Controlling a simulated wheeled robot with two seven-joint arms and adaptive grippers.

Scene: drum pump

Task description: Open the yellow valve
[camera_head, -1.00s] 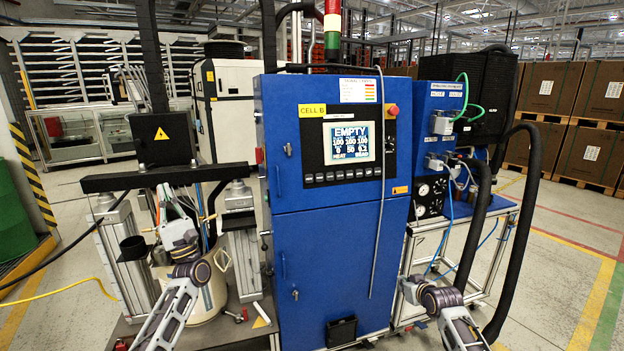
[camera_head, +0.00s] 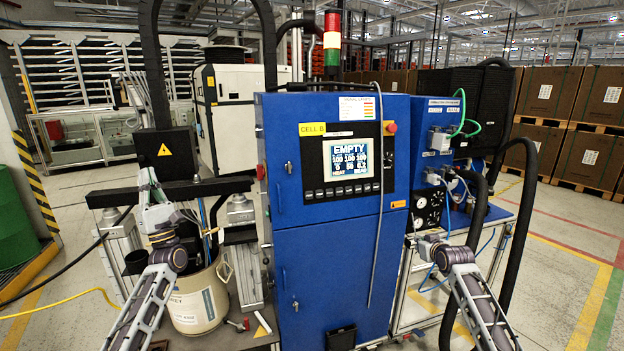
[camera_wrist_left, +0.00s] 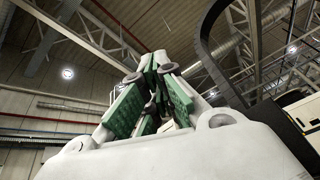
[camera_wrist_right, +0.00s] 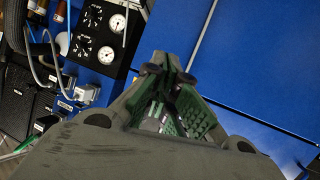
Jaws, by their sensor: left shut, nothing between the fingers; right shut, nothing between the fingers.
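I cannot make out a yellow valve for certain in any view. A small red-handled fitting (camera_head: 238,323) sits low on the machine's base plate, right of the pail. My left gripper (camera_head: 147,178) is raised in front of the black box and points upward; its fingers (camera_wrist_left: 160,65) are together and empty, with ceiling behind them. My right gripper (camera_head: 428,243) is in front of the blue cabinet's right side, near the gauge panel. In the right wrist view its fingers (camera_wrist_right: 165,65) are shut and empty.
The blue cabinet (camera_head: 330,265) with a screen reading EMPTY stands in the centre. A cream pail (camera_head: 196,303) sits between metal columns at left. A gauge panel (camera_head: 428,212) and thick black hoses (camera_head: 524,240) are at right. The floor at far right is clear.

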